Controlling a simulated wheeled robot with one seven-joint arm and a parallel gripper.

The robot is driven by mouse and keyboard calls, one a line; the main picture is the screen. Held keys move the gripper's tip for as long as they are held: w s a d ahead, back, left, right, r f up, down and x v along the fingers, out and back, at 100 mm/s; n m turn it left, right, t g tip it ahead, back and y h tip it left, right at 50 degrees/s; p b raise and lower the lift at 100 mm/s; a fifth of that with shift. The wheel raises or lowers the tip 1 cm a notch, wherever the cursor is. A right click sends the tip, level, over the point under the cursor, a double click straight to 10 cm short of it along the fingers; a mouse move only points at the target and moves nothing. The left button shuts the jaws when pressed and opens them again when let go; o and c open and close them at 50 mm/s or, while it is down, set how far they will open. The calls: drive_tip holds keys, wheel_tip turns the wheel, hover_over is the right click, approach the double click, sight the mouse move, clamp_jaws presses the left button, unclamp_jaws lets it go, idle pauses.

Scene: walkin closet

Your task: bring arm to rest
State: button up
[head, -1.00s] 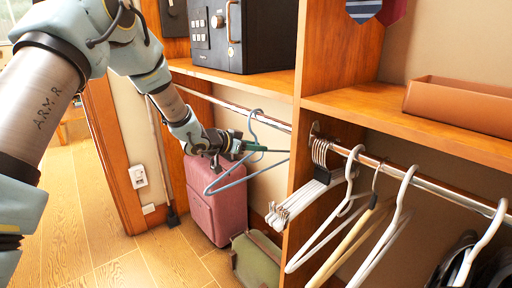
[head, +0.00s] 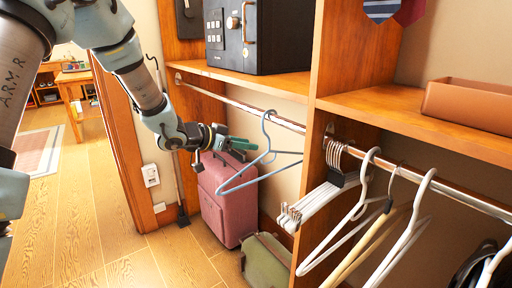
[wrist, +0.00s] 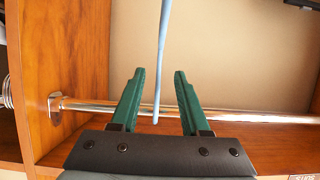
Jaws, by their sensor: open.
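My gripper (head: 236,149) has green fingers and is held out in front of the left closet bay, above the pink suitcase. It is open. In the wrist view the green fingers (wrist: 155,100) stand apart, with a thin blue bar of the hanger between or beyond them, not gripped. The light-blue hanger (head: 262,176) hangs by its hook on the left rail (head: 240,103), just right of my gripper. The rail also shows in the wrist view (wrist: 250,117).
A pink suitcase (head: 229,205) and a green bag (head: 266,265) stand on the floor below. A black safe (head: 270,40) sits on the shelf above. White hangers (head: 405,225) fill the right bay. A wooden divider (head: 328,80) separates the bays. Open floor (head: 90,220) lies left.

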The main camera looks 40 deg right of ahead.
drive_tip(key=shift+a+r, duration=0.15)
drive_tip(key=shift+a, duration=0.3)
drive_tip(key=w+a+r+n+t+y+p, duration=0.15)
drive_tip(key=w+a+n+t+y, duration=0.25)
drive_tip(key=w+a, duration=0.55)
drive_tip(key=w+a+r+n+t+y+p, duration=0.1)
drive_tip(key=w+a+n+t+y+p, duration=0.25)
drive_tip(key=a, duration=1.15)
drive_tip(key=s+a+r+n+g+y+p, duration=0.1)
drive_tip(key=s+a+n+y, duration=0.15)
drive_tip(key=a, duration=0.55)
drive_tip(key=s+a+n+g+y, duration=0.1)
drive_tip(key=s+a+n+y, duration=0.15)
drive_tip(key=a, duration=0.65)
drive_tip(key=s+a+r+n+g+p, duration=0.1)
drive_tip(key=s+a+n+g, duration=0.2)
drive_tip(key=s+a+n, duration=0.2)
drive_tip(key=s+a+y, duration=0.1)
drive_tip(key=s+a, duration=0.2)
drive_tip(key=s, duration=0.3)
drive_tip(key=shift+p, duration=0.4)
drive_tip(key=shift+d+r, duration=0.1)
